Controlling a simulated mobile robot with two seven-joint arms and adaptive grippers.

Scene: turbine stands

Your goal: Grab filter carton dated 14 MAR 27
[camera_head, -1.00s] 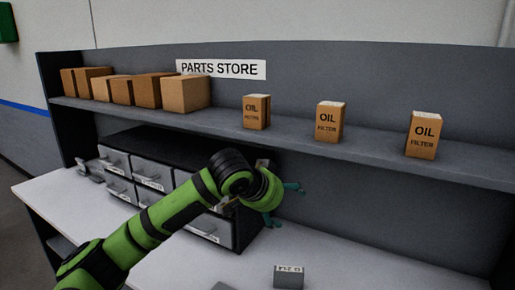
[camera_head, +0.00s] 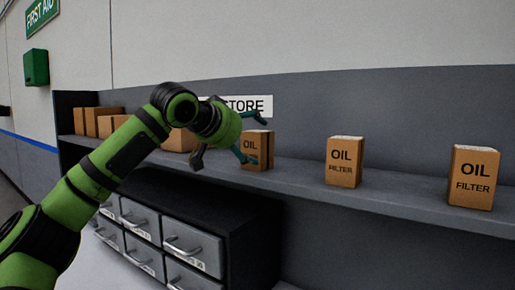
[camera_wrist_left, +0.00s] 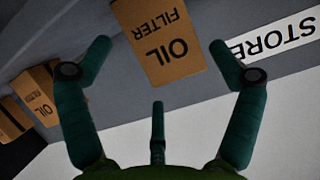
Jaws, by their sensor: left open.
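Three oil filter cartons stand upright on the shelf in the head view: a left one (camera_head: 257,150), a middle one (camera_head: 344,162) and a right one (camera_head: 474,178). Each reads OIL FILTER; no date can be read on any. My left gripper (camera_head: 252,138) is open and empty, close to the left carton and partly in front of it. In the left wrist view a carton (camera_wrist_left: 160,40) appears upside down, ahead of and between the spread fingers (camera_wrist_left: 155,65), not touching them. Another carton (camera_wrist_left: 38,95) shows further left there. My right gripper is not in view.
The grey shelf (camera_head: 300,180) runs across the wall panel. Plain brown boxes (camera_head: 98,120) stand at its left end, partly behind my arm. A drawer cabinet (camera_head: 190,235) stands below. The shelf between the middle and right cartons is clear.

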